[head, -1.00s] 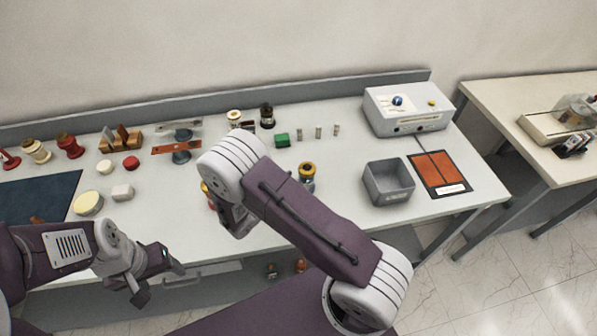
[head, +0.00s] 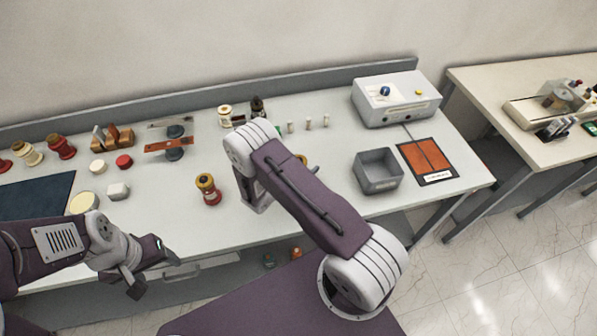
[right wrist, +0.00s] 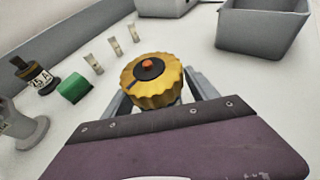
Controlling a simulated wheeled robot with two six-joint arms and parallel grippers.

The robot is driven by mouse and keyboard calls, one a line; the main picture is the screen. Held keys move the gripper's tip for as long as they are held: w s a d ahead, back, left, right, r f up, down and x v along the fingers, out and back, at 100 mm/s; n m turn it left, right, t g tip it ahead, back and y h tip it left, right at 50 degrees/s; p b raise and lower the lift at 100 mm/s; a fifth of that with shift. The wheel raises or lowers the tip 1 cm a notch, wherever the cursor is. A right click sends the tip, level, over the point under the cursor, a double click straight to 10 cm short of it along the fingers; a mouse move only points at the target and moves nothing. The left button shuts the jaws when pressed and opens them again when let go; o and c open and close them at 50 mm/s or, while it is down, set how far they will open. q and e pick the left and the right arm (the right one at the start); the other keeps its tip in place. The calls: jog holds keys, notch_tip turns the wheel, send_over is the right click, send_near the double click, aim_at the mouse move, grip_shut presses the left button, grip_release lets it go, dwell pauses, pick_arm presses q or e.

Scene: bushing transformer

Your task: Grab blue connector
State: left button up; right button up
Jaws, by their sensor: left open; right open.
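A connector with a ribbed yellow cap, black centre and orange button (right wrist: 150,78) stands between the fingers of my right gripper (right wrist: 160,93) in the right wrist view. The gripper is open around it; contact cannot be told. Its lower body is hidden, so a blue part cannot be confirmed there now. My left gripper (head: 155,275) is open and empty at the table's front edge.
A red-and-yellow connector (head: 207,189) stands left of my right arm. A grey bin (head: 378,178) and an instrument box with a blue knob (head: 393,97) are to the right. A green block (right wrist: 75,88) and several small cylinders (right wrist: 115,46) stand behind the yellow cap.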

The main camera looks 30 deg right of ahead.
aim_at(305, 158)
grip_shut()
jog(key=shift+r, duration=0.3)
jog(key=r, duration=0.2)
jog(key=r+b, duration=0.1)
jog(key=shift+s+d+r, duration=0.1)
jog(key=shift+s+r, duration=0.2)
jog(key=shift+r, duration=0.1)
jog(key=s+d+r, duration=0.3)
jog(key=s+r, duration=0.3)
jog(key=s, duration=0.4)
jog(key=shift+s+r, duration=0.3)
jog(key=shift+r, duration=0.05)
